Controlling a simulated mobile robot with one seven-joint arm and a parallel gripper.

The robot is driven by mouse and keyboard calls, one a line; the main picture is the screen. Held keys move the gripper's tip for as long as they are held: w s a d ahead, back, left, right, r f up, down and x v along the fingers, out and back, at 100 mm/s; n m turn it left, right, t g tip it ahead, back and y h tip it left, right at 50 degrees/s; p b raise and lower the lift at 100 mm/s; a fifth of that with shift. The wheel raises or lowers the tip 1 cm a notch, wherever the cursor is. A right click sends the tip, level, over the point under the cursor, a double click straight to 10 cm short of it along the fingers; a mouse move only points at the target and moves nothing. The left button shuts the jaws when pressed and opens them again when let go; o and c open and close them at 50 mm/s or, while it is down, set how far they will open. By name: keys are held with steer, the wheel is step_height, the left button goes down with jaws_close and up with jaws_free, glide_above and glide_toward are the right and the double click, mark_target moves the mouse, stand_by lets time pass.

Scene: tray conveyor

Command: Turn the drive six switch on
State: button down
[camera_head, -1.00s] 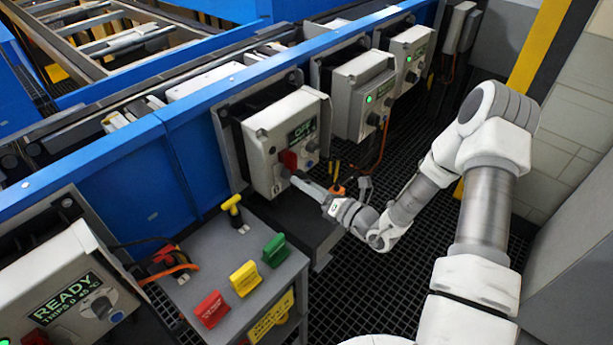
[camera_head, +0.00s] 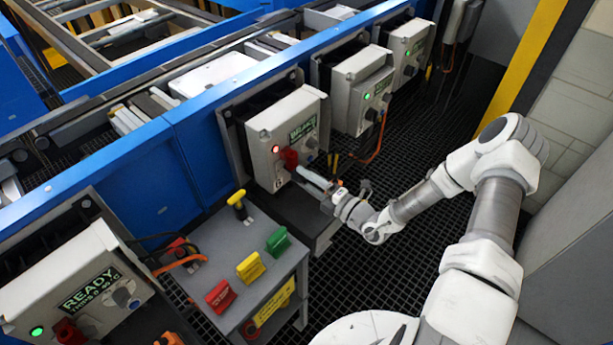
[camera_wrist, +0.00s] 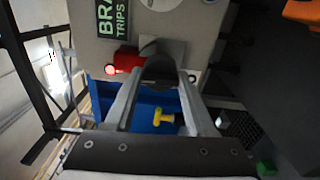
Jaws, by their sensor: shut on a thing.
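The drive box (camera_head: 262,150), a light grey enclosure on the blue frame, carries a small label that looks like a 6. Its green display (camera_head: 302,130) is lit; in the wrist view the display (camera_wrist: 107,20) is partly cut off and shows "BRA" and "TRIPS". A red lamp glows at its left (camera_head: 276,149). The red switch handle (camera_head: 289,158) is on the box front; it also shows in the wrist view (camera_wrist: 127,58), beside a dark round knob (camera_wrist: 160,70). My gripper (camera_wrist: 162,78) is shut on the switch, its fingers either side of the knob. The fingers hide part of the switch.
A grey stand (camera_head: 225,262) below left holds red, yellow and green tags. Another box (camera_head: 80,292) reading READY stands at lower left. More boxes (camera_head: 360,90) with green lamps line the blue rail to the right. Dark grated floor lies open below my arm.

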steer(key=shift+s+m, duration=0.1)
steer(key=shift+m, duration=0.3)
steer(key=shift+c, duration=1.3)
jaws_free()
steer(key=v, duration=1.7)
steer(key=shift+d+r, duration=0.1)
steer(key=shift+d, duration=0.05)
